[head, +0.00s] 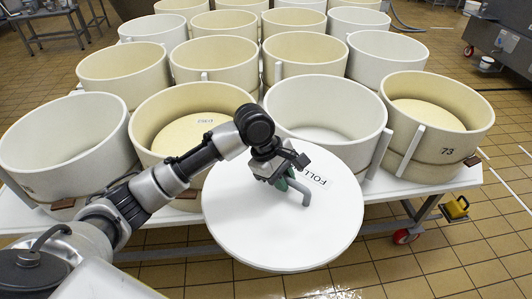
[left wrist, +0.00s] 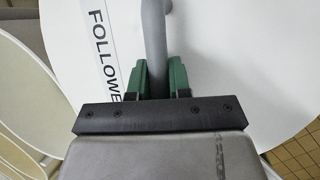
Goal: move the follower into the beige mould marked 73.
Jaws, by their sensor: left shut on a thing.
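The follower (head: 250,225) is a round white disc with a grey bar handle and a white label. My left gripper (head: 285,180) is shut on the handle and holds the disc in front of the moulds, over the table's front edge. In the left wrist view the green fingers (left wrist: 160,78) clasp the handle (left wrist: 154,25), beside the label reading "FOLLOWE". The beige mould marked 73 (head: 446,138) stands at the right end of the front row, with a pale yellow surface inside. The disc is apart from it, to its left. My right gripper is out of view.
Several white and beige moulds stand close together in rows on a white table (head: 470,178). A white mould (head: 325,98) is behind the disc, left of mould 73. A yellow pedal-like object (head: 455,208) is on the tiled floor at right.

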